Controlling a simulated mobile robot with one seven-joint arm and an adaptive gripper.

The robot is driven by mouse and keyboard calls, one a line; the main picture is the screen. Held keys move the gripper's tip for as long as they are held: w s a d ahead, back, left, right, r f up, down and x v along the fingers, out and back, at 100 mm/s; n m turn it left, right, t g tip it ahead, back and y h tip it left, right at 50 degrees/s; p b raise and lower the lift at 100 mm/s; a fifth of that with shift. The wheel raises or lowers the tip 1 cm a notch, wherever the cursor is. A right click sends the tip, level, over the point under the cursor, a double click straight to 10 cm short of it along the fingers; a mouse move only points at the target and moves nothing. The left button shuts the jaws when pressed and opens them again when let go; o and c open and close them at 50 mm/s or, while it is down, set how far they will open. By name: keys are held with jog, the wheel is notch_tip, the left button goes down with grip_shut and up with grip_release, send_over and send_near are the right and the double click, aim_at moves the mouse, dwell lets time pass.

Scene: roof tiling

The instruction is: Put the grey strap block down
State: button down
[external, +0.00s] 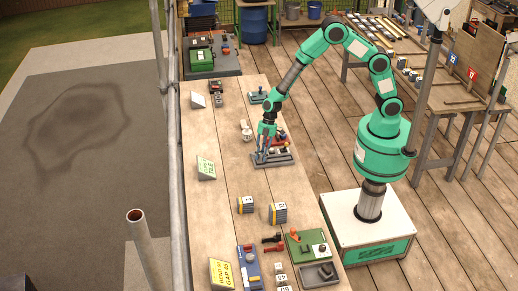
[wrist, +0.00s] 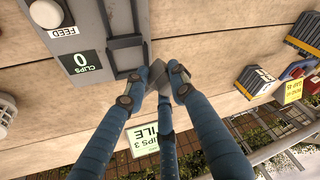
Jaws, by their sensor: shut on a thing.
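My gripper (wrist: 165,72) has blue fingers that come together at their tips. It is shut on a small grey block (wrist: 156,50), mostly hidden by the fingers. In the external view my gripper (external: 264,153) points down at the grey feed tray (external: 285,160) on the long wooden bench. In the wrist view the tray (wrist: 112,42) lies just left of the fingertips, with a FEED label and a green "0 CLIPS" plate. I cannot tell whether the block touches the tray.
A green-and-white tile sign (external: 206,168) stands left of the gripper on the bench (external: 222,225). Striped stacks (external: 278,213) and a green tray (external: 307,244) sit toward the near end. Small fixtures (external: 258,96) stand farther back. Bare bench lies between the gripper and the stacks.

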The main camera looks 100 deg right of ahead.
jog(key=w, duration=0.4)
jog(key=w+p, duration=0.1)
jog(key=w, duration=0.3)
jog(key=w+f, duration=0.1)
jog(key=w, duration=0.4)
jog(key=shift+w+d+f, duration=0.1)
jog(key=shift+d, duration=0.1)
jog(key=shift+f, duration=1.75)
jog(key=shift+f, duration=0.1)
jog(key=c, duration=1.4)
grip_release()
jog(key=shift+c, duration=0.2)
jog(key=v, duration=1.2)
jog(key=shift+p, duration=0.3)
